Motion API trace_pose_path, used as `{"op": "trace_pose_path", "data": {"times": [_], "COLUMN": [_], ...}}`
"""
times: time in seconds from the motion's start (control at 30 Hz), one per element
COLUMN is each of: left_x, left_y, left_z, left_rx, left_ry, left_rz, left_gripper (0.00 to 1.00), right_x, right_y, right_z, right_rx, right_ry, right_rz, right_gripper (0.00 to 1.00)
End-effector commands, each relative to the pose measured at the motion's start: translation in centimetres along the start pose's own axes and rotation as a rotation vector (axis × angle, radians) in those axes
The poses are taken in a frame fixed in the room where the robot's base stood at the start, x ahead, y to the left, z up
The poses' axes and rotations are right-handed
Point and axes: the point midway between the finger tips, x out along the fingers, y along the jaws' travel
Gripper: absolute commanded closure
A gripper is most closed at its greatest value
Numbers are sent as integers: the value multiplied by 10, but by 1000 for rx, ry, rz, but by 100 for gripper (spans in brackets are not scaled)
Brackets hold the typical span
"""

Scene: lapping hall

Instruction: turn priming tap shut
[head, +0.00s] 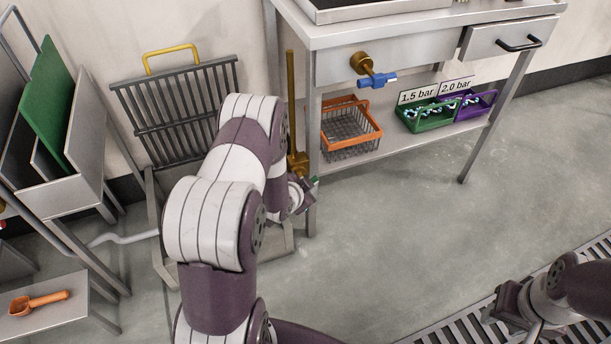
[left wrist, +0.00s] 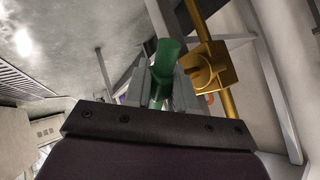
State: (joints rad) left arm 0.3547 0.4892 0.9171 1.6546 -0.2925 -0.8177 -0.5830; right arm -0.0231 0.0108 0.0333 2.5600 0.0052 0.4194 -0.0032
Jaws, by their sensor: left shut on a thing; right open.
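A brass tap body (head: 298,162) sits low on an upright brass pipe (head: 291,100) beside the table's left leg. In the left wrist view the tap body (left wrist: 210,68) is right of the fingers, and its green handle (left wrist: 168,52) stands between them. My left gripper (head: 306,190) is shut on this green handle; in the head view my arm hides much of it. The left wrist view shows the fingers (left wrist: 162,88) on both sides of the handle. My right gripper (head: 495,312) is open and empty at the lower right, over the floor grating.
A brass tap with a blue handle (head: 377,80) is on the table front. An orange basket (head: 352,152), a green bin (head: 428,126) and a purple bin (head: 490,112) stand on the lower shelf. A grey rack (head: 180,100) is left of the pipe. The middle floor is clear.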

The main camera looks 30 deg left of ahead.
Motion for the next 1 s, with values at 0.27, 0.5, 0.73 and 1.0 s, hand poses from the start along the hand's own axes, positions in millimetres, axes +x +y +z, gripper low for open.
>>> {"op": "trace_pose_path", "data": {"times": [0.27,0.5,0.73,1.0], "left_x": [-4,-4,-3,-1], "left_y": [-1,0,0,2], "left_z": [-4,-4,-2,0], "left_rx": [139,243,312,352], "left_ry": [-212,-369,-472,-529], "left_rz": [16,26,30,32], "left_gripper": [100,100,100,100], "right_x": [-41,-74,-98,-110], "right_y": [0,0,0,0], "right_z": [-5,-9,-12,-13], "right_rx": [0,0,0,0], "right_ry": [0,0,0,0], "right_rz": [0,0,0,0], "right_gripper": [57,57,57,57]}}
